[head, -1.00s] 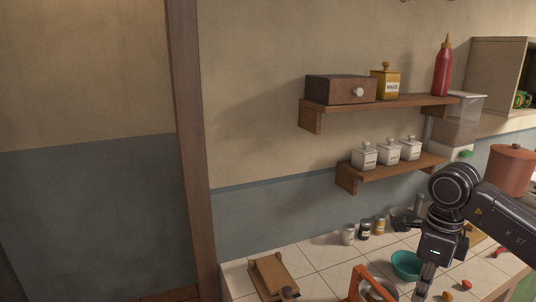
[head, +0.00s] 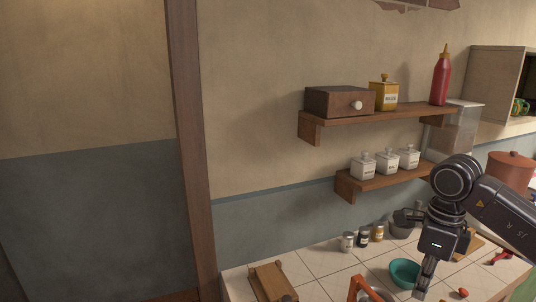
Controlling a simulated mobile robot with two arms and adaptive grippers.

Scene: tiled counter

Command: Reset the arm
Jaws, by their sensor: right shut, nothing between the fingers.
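My right arm comes in from the right over the tiled counter (head: 335,258). My right gripper (head: 422,289) points down, with its fingers shut and empty. It shows just in front of the teal bowl (head: 403,272), overlapping the bowl's right side in the picture. I cannot tell its exact height above the counter. My left arm and gripper are not in view.
The wall shelves hold a dark wooden box (head: 335,101), a yellow canister (head: 385,93), a red bottle (head: 441,78) and white canisters (head: 363,167). Small jars (head: 347,242) line the wall. A wooden board (head: 270,282) lies at the counter's left.

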